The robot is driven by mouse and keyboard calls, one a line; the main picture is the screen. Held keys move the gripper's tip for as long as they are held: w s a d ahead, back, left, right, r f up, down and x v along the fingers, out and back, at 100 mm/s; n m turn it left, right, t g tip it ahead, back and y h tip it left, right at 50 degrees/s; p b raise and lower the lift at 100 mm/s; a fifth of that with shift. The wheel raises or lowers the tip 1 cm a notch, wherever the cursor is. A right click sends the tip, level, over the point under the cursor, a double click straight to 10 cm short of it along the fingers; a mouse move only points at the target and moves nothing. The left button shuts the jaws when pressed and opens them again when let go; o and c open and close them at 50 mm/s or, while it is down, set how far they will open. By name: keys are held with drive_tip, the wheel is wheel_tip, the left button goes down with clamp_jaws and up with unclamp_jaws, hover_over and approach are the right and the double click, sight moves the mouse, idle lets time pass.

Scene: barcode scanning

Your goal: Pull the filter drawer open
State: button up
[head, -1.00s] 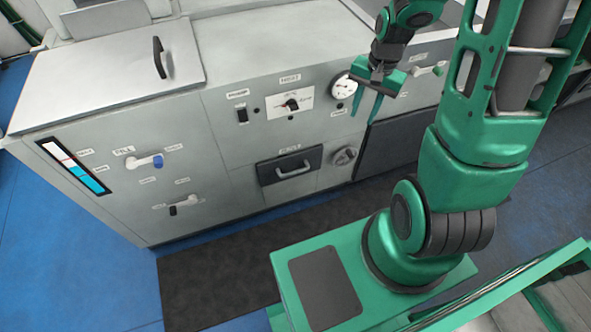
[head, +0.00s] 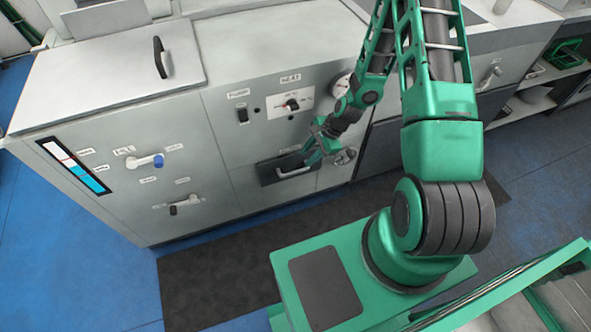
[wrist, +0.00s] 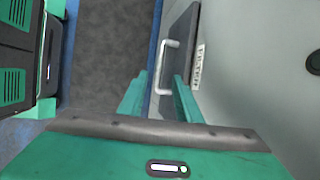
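The filter drawer (head: 268,175) is a dark panel low on the front of the grey machine, and it looks closed. Its light bar handle (head: 290,174) is partly covered by my gripper in the head view. My gripper (head: 309,158) is at the right part of the drawer front. In the wrist view the drawer front (wrist: 182,28) is dark, with the pale handle (wrist: 164,68) standing out from it. My gripper (wrist: 158,98) is open there, with its two green fingers apart. The handle lies just ahead of the gap between them; contact is not clear.
A round knob (head: 345,157) sits just right of the drawer, close to my gripper. Above are a heat dial (head: 292,104) and a pump switch (head: 242,114). A blue-tipped valve lever (head: 146,162) is on the left. A dark mat (head: 220,285) covers the floor in front.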

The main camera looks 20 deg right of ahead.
sight(296, 173)
drive_tip(key=x, duration=1)
drive_tip(key=shift+a+f, duration=0.15)
drive_tip(key=shift+f, duration=0.2)
clamp_jaws()
